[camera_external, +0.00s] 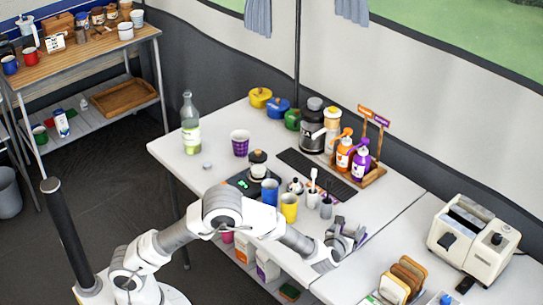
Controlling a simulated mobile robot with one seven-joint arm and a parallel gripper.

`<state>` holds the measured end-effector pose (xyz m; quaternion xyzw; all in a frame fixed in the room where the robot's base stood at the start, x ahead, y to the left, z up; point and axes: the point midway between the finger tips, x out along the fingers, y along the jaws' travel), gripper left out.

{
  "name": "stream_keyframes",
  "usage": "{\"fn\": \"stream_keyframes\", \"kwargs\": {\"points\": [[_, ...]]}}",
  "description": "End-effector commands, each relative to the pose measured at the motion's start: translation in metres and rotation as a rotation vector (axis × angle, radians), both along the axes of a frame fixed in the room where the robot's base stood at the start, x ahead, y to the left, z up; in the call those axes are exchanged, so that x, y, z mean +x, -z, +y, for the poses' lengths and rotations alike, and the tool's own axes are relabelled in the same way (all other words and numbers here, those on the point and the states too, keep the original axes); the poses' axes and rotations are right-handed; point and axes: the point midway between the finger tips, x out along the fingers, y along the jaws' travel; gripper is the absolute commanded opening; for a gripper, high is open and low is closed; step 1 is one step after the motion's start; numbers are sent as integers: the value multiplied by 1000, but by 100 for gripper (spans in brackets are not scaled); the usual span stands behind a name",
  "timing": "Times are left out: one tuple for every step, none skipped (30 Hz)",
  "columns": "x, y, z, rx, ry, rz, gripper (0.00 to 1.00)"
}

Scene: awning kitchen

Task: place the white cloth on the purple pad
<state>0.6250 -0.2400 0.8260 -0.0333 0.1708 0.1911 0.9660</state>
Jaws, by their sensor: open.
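My gripper (347,236) is grey and hangs over the right part of the white table (215,180), near the seam with the neighbouring table. It is open, and I see nothing held in it. I cannot make out a white cloth or a purple pad in this view. My arm and gripper cover part of the table's front and right side, so either could be hidden there.
A blue cup (270,193), a yellow cup (289,208) and small utensils stand left of my gripper. A black mat (300,160), a glass bottle (190,124) and a bottle rack (374,172) are farther back. A toaster (472,242) and a bread rack (396,290) stand at right.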

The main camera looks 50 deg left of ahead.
Motion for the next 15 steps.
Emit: {"fn": "stream_keyframes", "kwargs": {"points": [[-10,-7,-5,-1,4,1,86],[-16,-9,-8,-1,4,1,86],[-23,-11,-10,-1,3,1,86],[-28,-13,-12,-1,3,1,86],[-32,-15,-14,-1,3,1,86],[-37,-16,-16,-2,2,0,86],[-40,-18,-17,-1,2,1,86],[-43,-18,-18,-1,1,1,86],[-46,-19,-20,-1,2,1,86],[-48,-20,-21,-1,2,1,86],[-50,-20,-21,-1,2,1,86],[-52,-21,-22,0,1,0,86],[-53,-21,-22,0,0,0,86],[-53,-21,-22,0,0,0,86],[-53,-21,-22,0,0,0,86]]}}
